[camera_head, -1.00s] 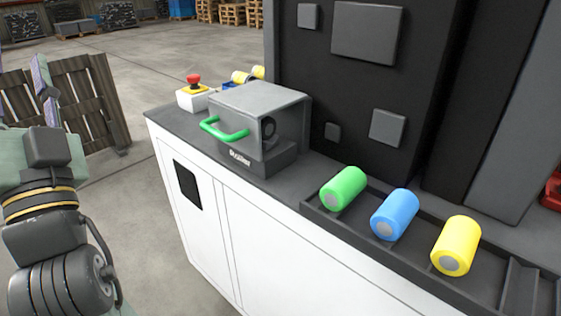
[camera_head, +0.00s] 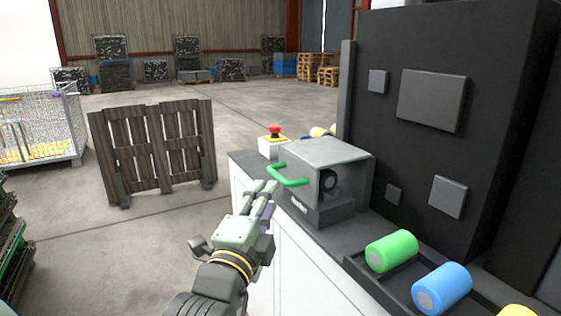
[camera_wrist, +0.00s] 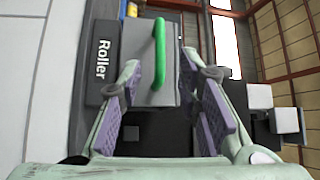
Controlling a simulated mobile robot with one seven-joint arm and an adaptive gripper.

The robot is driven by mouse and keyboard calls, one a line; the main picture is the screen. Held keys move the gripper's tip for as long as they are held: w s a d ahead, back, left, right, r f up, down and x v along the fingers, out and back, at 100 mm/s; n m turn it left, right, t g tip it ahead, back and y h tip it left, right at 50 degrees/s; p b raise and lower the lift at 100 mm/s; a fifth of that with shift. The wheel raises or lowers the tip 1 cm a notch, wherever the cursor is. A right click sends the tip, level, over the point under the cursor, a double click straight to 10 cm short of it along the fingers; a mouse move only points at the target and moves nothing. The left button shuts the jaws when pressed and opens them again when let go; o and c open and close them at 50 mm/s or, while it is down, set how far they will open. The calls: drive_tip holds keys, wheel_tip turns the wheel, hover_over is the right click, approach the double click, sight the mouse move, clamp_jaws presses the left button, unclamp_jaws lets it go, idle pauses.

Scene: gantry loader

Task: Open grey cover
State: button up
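The grey cover (camera_head: 325,153) sits down over a dark base marked "Roller" (camera_head: 318,209) on the counter. A green handle (camera_head: 288,178) sticks out from its front. A dark round part (camera_head: 329,181) shows through the cover's side. My gripper (camera_head: 262,187) is in front of the cover, just left of and below the handle. In the wrist view, my gripper (camera_wrist: 158,78) is open, its purple-padded fingers apart. The handle (camera_wrist: 159,50) appears lengthwise in the gap between the fingers, toward the tips. I cannot tell whether they touch it.
A red button on a yellow and white box (camera_head: 273,142) stands behind the cover. Green (camera_head: 391,251) and blue (camera_head: 441,288) rollers lie in a dark tray at right. A dark panel rises behind.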

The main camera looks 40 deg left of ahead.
sight(278, 179)
drive_tip(key=p+x, duration=0.2)
drive_tip(key=x, duration=0.6)
drive_tip(key=shift+w+r+p, duration=0.1)
drive_tip(key=shift+w+p, duration=0.2)
drive_tip(key=shift+w, duration=0.05)
drive_tip(key=shift+c, duration=0.5)
clamp_jaws()
